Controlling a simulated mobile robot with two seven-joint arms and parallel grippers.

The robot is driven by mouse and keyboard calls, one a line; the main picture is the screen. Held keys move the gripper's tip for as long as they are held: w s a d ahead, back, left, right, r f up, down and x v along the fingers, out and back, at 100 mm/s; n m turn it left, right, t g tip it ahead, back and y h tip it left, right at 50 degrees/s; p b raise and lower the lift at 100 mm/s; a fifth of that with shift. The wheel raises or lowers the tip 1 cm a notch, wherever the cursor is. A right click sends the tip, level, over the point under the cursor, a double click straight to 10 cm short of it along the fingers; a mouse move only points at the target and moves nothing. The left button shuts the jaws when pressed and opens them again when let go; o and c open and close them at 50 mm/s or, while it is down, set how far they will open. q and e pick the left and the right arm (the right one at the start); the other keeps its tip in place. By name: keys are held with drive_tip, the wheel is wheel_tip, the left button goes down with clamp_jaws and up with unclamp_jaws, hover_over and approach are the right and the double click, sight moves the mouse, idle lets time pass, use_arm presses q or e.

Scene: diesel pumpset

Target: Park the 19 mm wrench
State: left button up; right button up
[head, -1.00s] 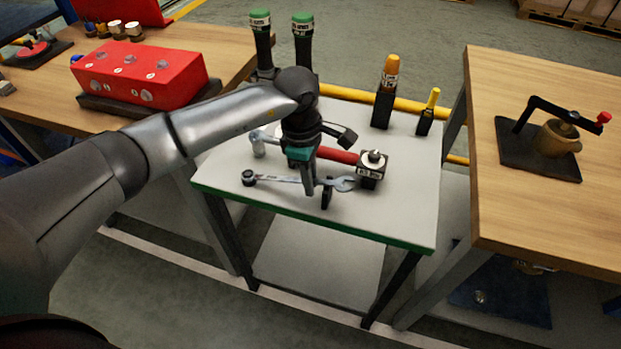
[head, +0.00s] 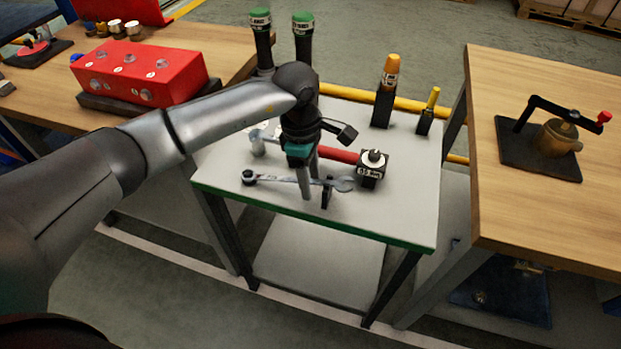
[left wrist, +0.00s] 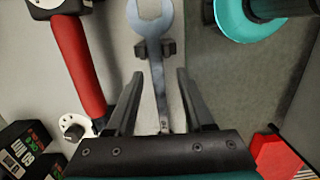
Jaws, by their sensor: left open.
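The silver wrench (head: 285,181) lies near the front edge of the white table (head: 405,215). Its open-ended head points right in the head view, and a small black rest (head: 327,195) stands under it near that end. My left gripper (head: 308,192) is over the wrench's shank, pointing down. In the left wrist view the wrench's open jaw (left wrist: 153,18) is at the top, and its shank runs down between the open fingers of my left gripper (left wrist: 158,78), with gaps on both sides. My right gripper is out of view.
Two green-topped tools (head: 303,45), an orange-handled tool (head: 388,85) and a yellow one (head: 428,108) stand farther back. The table's front right is clear.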

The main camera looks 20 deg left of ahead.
use_arm(q)
drive_tip(key=r, duration=0.5)
drive_tip(key=r+p, duration=0.1)
drive_tip(key=r, duration=0.1)
drive_tip(key=shift+w+a+r, duration=0.15)
drive_tip(key=shift+a+r, duration=0.05)
drive_tip(key=shift+a, duration=0.2)
wheel_tip(320, 180, up, 7)
drive_tip(key=shift+a+p, duration=0.4)
drive_tip(key=shift+p, duration=0.05)
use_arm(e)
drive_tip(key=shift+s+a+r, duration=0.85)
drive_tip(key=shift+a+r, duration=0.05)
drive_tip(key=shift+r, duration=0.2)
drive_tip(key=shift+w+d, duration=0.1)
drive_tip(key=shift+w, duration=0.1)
